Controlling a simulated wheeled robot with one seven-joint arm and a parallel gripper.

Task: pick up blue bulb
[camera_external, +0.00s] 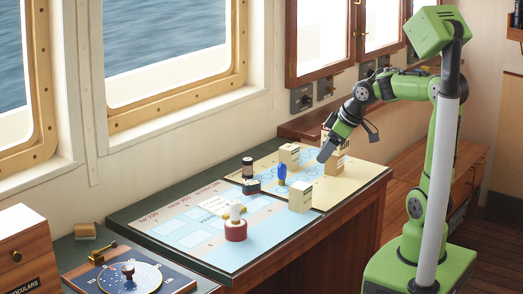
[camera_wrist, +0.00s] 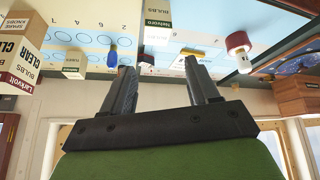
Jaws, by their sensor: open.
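The blue bulb (camera_external: 282,174) stands upright on the chart-covered table, between small cream boxes, in the external view. In the wrist view the blue bulb (camera_wrist: 113,55) shows just left of and beyond the left fingertip. My gripper (camera_external: 323,154) is above the table's right part, to the right of and higher than the bulb, pointing down and left. In the wrist view my gripper (camera_wrist: 158,64) has its two dark fingers wide apart with nothing held between them.
Cream bulb boxes (camera_external: 300,196) (camera_external: 289,155) stand near the bulb, and another sits beside my gripper. A black jar (camera_external: 248,167) and small dark box (camera_external: 251,187) are left of it. A red-based white object (camera_external: 235,228) stands in front.

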